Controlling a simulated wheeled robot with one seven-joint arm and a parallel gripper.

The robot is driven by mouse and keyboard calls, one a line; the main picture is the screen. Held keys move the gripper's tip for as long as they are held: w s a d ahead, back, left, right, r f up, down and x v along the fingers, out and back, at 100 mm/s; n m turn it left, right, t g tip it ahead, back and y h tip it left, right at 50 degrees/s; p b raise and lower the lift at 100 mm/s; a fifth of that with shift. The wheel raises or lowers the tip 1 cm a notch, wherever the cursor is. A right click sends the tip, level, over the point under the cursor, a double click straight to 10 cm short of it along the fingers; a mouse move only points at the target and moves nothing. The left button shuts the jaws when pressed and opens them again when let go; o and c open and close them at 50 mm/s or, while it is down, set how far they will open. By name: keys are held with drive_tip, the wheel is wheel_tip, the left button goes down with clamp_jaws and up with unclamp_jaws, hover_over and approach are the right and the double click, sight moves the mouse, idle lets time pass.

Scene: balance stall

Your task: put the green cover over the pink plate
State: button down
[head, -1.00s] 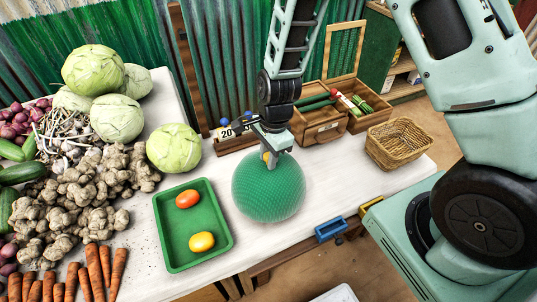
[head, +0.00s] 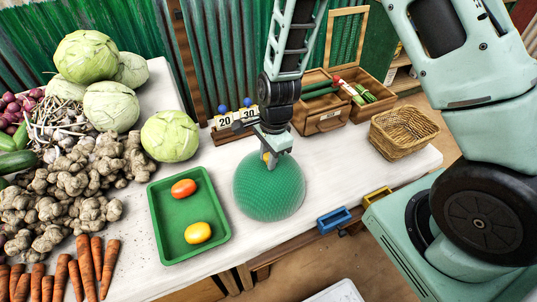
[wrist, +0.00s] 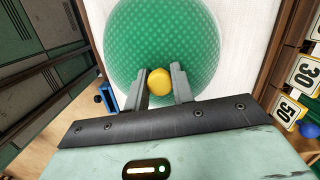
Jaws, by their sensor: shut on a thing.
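The green cover (head: 268,195) is a mesh dome with a yellow knob on top, near the front edge of the white table. My gripper (head: 270,156) is above the dome and shut on its knob. In the wrist view the yellow knob (wrist: 160,84) sits between my two fingers, with the green cover (wrist: 165,38) spread beyond them. The cover looks upright; I cannot tell whether its rim touches the table. The pink plate is not visible in either view; the area under the cover is hidden.
A green tray (head: 158,232) with a red and a yellow tomato stands just left of the cover. Cabbages (head: 169,136), ginger and carrots fill the left. Number cards (head: 238,118) and a wooden box (head: 322,121) stand behind. A wicker basket (head: 403,132) is at right, with bare table before it.

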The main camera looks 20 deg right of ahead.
idle(0.4)
drive_tip(key=c, duration=0.6)
unclamp_jaws()
drive_tip(key=shift+o, duration=0.2)
drive_tip(key=shift+r+p, duration=3.2)
drive_tip(key=shift+r, duration=0.35)
